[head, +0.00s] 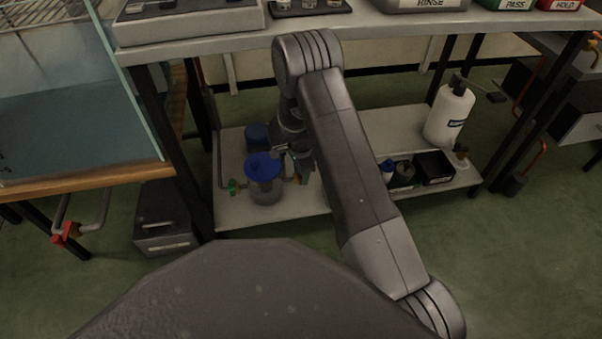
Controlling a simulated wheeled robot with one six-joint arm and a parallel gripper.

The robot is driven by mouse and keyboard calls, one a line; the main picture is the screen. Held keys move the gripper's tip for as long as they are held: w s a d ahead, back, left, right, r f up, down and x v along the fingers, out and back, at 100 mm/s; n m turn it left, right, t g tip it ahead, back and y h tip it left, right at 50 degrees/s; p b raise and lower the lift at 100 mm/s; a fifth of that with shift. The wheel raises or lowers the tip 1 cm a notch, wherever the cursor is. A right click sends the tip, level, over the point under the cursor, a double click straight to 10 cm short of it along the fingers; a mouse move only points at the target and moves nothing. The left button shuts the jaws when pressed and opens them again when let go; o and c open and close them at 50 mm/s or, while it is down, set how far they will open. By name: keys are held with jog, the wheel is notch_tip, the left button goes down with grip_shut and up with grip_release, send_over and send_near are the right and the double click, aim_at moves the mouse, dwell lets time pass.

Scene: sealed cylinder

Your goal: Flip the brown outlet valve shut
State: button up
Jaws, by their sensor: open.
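A clear cylinder (265,191) with a blue lid (263,166) stands upright on the lower shelf, below the bench top. A small green valve (233,187) sits at its left side. A small brownish part (297,178) shows low at its right side, close to my gripper; it looks like the brown outlet valve, but its handle position is too small to tell. My gripper (303,170) is open, pointing down just right of the cylinder. My arm hides part of the shelf behind it. I cannot tell whether the fingers touch the valve.
A dark blue-topped container (257,136) stands behind the cylinder. A white pump bottle (449,115), a black bin (434,167) and small bottles (387,171) stand at the shelf's right. The bench top (390,28) overhangs above. A glass tank (80,120) is at left.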

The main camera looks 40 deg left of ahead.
notch_tip(320, 180, up, 14)
jog(key=p, duration=0.4)
jog(key=shift+f+p, duration=0.25)
jog(key=shift+p, duration=0.05)
notch_tip(320, 180, down, 14)
jog(key=b, duration=0.5)
jog(key=shift+w+d+r+n, duration=0.1)
jog(key=shift+w+n, duration=0.05)
jog(key=shift+n, duration=0.25)
